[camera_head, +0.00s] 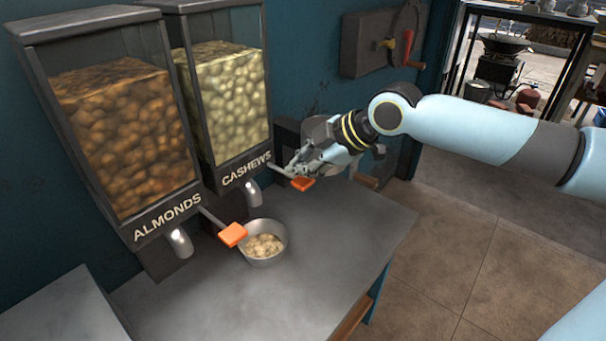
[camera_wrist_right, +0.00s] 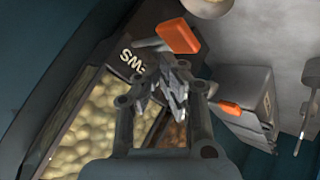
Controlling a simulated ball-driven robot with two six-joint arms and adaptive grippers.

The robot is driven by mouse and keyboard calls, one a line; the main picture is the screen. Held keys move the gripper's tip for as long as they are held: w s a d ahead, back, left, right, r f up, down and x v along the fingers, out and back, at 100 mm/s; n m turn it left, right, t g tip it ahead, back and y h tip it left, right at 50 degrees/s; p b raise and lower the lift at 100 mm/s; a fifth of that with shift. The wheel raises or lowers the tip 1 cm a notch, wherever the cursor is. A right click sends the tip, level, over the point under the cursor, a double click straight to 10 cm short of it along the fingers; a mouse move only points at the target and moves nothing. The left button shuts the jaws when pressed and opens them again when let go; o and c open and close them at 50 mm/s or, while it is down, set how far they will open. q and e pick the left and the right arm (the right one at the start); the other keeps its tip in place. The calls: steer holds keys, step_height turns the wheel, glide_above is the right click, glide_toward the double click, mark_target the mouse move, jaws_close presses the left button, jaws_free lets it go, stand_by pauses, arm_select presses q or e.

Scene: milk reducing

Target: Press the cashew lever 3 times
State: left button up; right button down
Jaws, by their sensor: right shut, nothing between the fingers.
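The cashew dispenser (camera_head: 232,100), labelled CASHEWS, stands at the back, full of pale nuts. Its orange lever (camera_head: 302,184) sticks out at its right front and also shows in the right wrist view (camera_wrist_right: 178,37). My right gripper (camera_head: 305,164) is shut and empty, just above and behind this lever. In the right wrist view its fingertips (camera_wrist_right: 174,82) show a gap to the lever; I cannot tell whether they touch it in the head view. A metal bowl (camera_head: 283,236) holding some nuts stands on the table in front of the dispensers. My left gripper is not in view.
The almond dispenser (camera_head: 115,120) stands to the left, with its own orange lever (camera_head: 232,235) beside the bowl. The metal table (camera_head: 330,240) is clear right of the bowl. A wall-mounted box (camera_head: 365,45) with a red handle (camera_head: 407,46) is behind my right arm.

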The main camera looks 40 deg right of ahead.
steer(key=shift+r, duration=0.1)
step_height(320, 180, up, 5)
steer(key=p, duration=0.4)
stand_by(0.8)
